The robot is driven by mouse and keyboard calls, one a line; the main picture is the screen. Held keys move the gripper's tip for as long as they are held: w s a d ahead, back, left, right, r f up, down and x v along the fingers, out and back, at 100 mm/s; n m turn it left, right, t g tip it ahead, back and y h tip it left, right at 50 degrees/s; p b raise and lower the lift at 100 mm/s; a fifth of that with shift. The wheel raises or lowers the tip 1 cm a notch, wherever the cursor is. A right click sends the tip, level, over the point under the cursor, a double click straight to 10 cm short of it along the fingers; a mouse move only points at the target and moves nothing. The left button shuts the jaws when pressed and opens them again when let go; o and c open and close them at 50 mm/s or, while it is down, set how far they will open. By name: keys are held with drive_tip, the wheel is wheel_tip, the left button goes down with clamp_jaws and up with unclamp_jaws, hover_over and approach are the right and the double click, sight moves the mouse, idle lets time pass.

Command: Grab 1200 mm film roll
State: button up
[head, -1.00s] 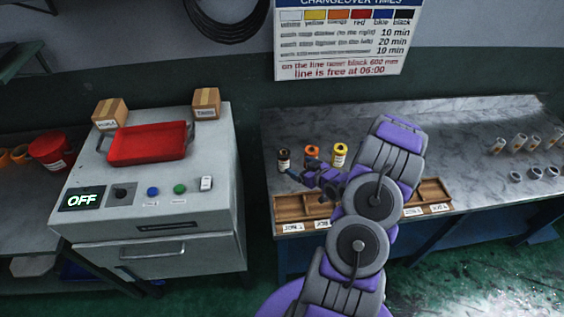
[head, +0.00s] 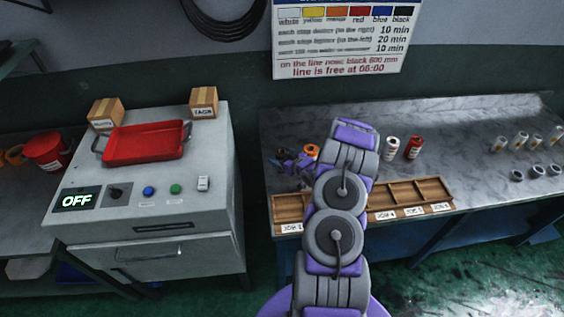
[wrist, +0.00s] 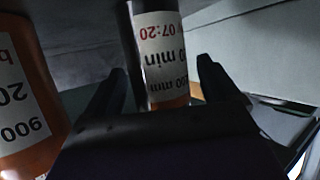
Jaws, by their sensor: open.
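In the wrist view a dark film roll (wrist: 160,55) with an orange-brown lower part stands between the fingers of my gripper (wrist: 163,72). The fingers are open, one on each side of the roll, and contact is not visible. An orange roll (wrist: 25,95) labelled "900" stands at left in the wrist view. In the head view my gripper (head: 290,160) is at the bench's left end, just left of the orange roll (head: 311,151), and covers the dark roll.
White (head: 391,149) and red (head: 413,148) rolls stand farther right on the marble bench (head: 470,145). A wooden compartment tray (head: 410,193) lines its front edge, partly behind my arm. A grey machine (head: 150,215) reading OFF, with a red tray (head: 145,143), stands left.

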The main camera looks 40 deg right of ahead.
drive_tip(key=shift+d, duration=0.15)
drive_tip(key=shift+c, duration=0.2)
drive_tip(key=shift+r, duration=0.1)
drive_tip(key=c, duration=1.1)
